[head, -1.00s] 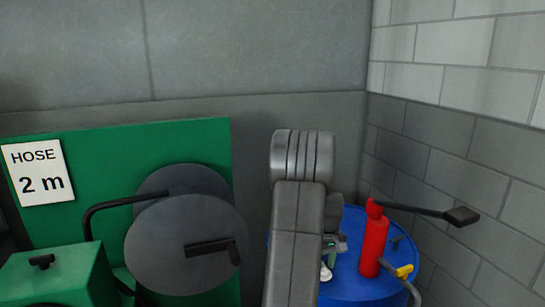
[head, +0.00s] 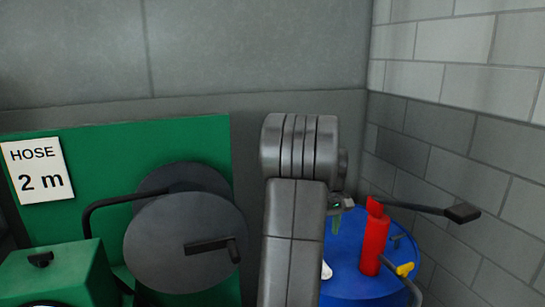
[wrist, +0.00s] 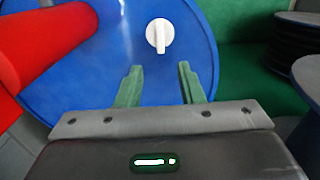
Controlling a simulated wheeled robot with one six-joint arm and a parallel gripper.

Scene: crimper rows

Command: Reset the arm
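My arm rises in the middle of the head view and covers part of the blue drum behind it. My gripper (wrist: 158,85) shows in the wrist view with its two green fingers spread apart and nothing between them. It is above the drum's blue top (wrist: 90,75). A white knob or cap (wrist: 159,35) on the drum top lies beyond the fingertips, apart from them. In the head view the gripper (head: 336,218) is small and partly hidden beside my arm, over the drum (head: 350,285).
A red hand pump (head: 374,240) with a dark lever and yellow valve (head: 404,269) stands on the drum at right. A green panel (head: 100,160) with a grey hose reel (head: 180,245) and a "HOSE 2 m" sign (head: 38,170) is at left. A block wall (head: 450,150) closes the right side.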

